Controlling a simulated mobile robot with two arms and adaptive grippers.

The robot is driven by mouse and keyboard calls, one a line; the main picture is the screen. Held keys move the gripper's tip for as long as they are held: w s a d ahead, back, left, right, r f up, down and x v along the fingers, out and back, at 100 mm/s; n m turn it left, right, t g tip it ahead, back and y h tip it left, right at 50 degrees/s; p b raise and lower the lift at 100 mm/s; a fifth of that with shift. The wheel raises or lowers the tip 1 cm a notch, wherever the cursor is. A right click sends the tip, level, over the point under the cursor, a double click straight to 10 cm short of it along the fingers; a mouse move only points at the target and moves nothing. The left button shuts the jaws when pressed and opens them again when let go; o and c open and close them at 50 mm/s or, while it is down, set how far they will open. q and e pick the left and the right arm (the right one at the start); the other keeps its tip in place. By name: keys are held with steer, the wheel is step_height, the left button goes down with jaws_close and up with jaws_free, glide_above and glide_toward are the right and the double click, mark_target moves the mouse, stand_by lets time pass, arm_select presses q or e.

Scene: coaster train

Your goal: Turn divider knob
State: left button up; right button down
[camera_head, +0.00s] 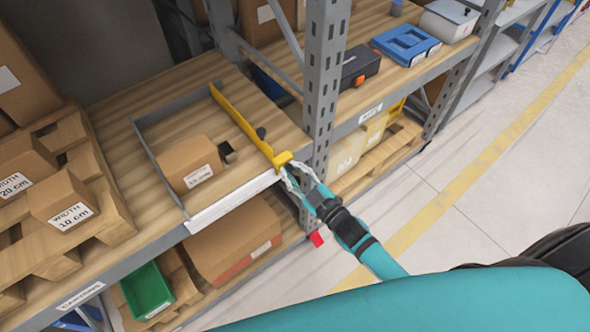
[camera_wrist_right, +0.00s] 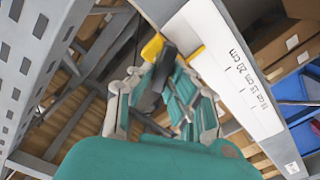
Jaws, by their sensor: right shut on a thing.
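The yellow divider (camera_head: 240,118) runs front to back across the wooden shelf, with its yellow end block (camera_head: 282,158) at the front edge. The block also shows in the wrist view (camera_wrist_right: 152,47). A small dark piece (camera_head: 261,132) stands on the divider farther back. My right gripper (camera_head: 287,174) is at the front end of the divider. In the wrist view its fingers are shut on the black divider knob (camera_wrist_right: 164,70), just beside the yellow block; the fingers partly hide the knob. My left gripper is not in view.
A cardboard box (camera_head: 190,164) lies left of the divider, inside a grey-edged bay. A white scale strip (camera_wrist_right: 236,70) runs along the shelf front. A grey perforated upright (camera_head: 324,80) stands close to the right of my gripper. The aisle floor is clear at right.

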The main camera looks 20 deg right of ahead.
steer(key=n, duration=0.3)
steer(key=shift+a+f+n+b, duration=0.2)
steer(key=shift+n+b, duration=0.1)
steer(key=shift+n, duration=0.1)
steer(key=n, duration=0.2)
steer(key=n+b, duration=0.1)
steer(key=shift+s+f+n, duration=0.1)
steer(key=shift+f+n, duration=0.15)
steer(key=shift+n, duration=0.05)
steer(key=shift+f+n+b, duration=0.2)
steer(key=shift+n+b, duration=0.8)
steer(key=shift+n, duration=1.1)
steer(key=shift+f+n+b, duration=0.2)
steer(key=shift+n+b, duration=0.75)
steer(key=shift+n, duration=1.15)
steer(key=c, duration=1.3)
jaws_free()
steer(key=shift+s, duration=0.15)
